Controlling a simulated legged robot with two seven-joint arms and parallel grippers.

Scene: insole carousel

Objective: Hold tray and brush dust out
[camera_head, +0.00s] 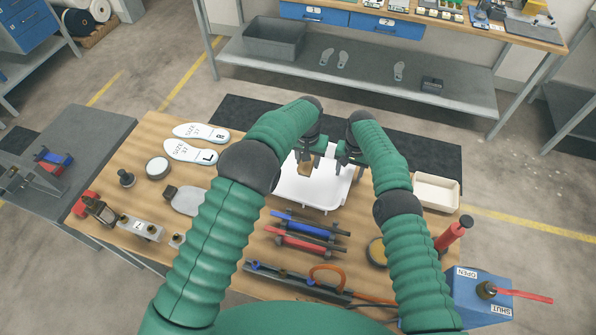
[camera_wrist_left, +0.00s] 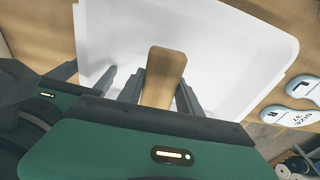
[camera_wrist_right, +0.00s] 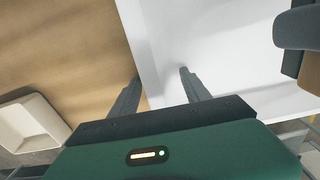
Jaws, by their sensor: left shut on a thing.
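The white tray (camera_head: 298,192) lies on the wooden bench in front of me. My left gripper (camera_head: 306,158) is over the tray, shut on the brush (camera_head: 305,168). The brush's wooden handle (camera_wrist_left: 165,68) shows between its fingers in the left wrist view; its bristles are hidden. My right gripper (camera_head: 347,162) is at the tray's right side. In the right wrist view its fingers (camera_wrist_right: 158,88) are apart, one outside the tray wall and one inside, with a gap around the wall. I cannot make out dust in the tray.
Two white insoles (camera_head: 195,150) lie left of the tray. Blue (camera_head: 303,228) and red (camera_head: 300,241) handled tools lie in front of it. A cream bin (camera_head: 436,192) stands at the right, near a blue valve box (camera_head: 484,300). A round white-topped tin (camera_head: 158,167) stands at the left.

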